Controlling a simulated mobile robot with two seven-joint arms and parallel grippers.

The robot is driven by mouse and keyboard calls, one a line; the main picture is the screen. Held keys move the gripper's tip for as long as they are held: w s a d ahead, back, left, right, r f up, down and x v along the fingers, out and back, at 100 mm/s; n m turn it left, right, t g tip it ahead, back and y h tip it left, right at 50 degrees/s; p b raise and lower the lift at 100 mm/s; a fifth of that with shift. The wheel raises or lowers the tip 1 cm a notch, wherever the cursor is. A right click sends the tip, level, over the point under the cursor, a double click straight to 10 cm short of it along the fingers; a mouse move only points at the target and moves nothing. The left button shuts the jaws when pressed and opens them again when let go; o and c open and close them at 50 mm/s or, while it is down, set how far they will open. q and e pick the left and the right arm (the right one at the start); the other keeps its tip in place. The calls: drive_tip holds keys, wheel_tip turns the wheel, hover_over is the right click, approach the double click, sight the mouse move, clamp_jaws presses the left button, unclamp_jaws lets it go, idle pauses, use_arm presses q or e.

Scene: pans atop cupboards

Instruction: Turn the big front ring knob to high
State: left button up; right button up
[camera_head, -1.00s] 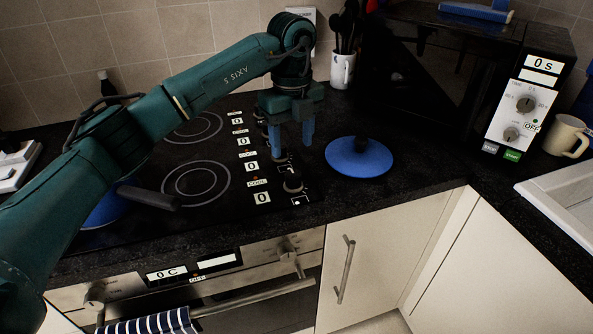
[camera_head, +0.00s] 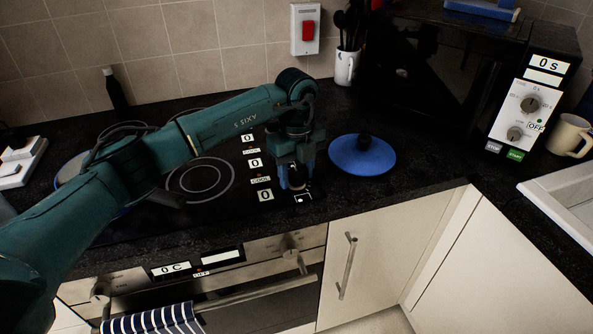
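The black cooktop carries a column of knobs along its right edge. The front knob (camera_head: 297,180) is partly hidden by my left gripper (camera_head: 297,176). The gripper points down over this knob, with its blue fingers apart on either side of it. I cannot tell whether the fingers touch it. The display (camera_head: 265,195) to the left of the front knob reads 0, with a small COOL label above it. The other knobs farther back are hidden behind my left arm and gripper. My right gripper is not in view.
A blue lid (camera_head: 362,156) lies on the counter just right of the gripper. The front ring (camera_head: 200,180) is bare. A white mug with utensils (camera_head: 345,67) and a microwave (camera_head: 440,70) stand behind. A striped towel (camera_head: 155,322) hangs on the oven handle below.

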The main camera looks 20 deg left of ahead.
use_arm(q)
drive_tip(key=c, duration=0.8)
drive_tip(key=shift+o, duration=0.2)
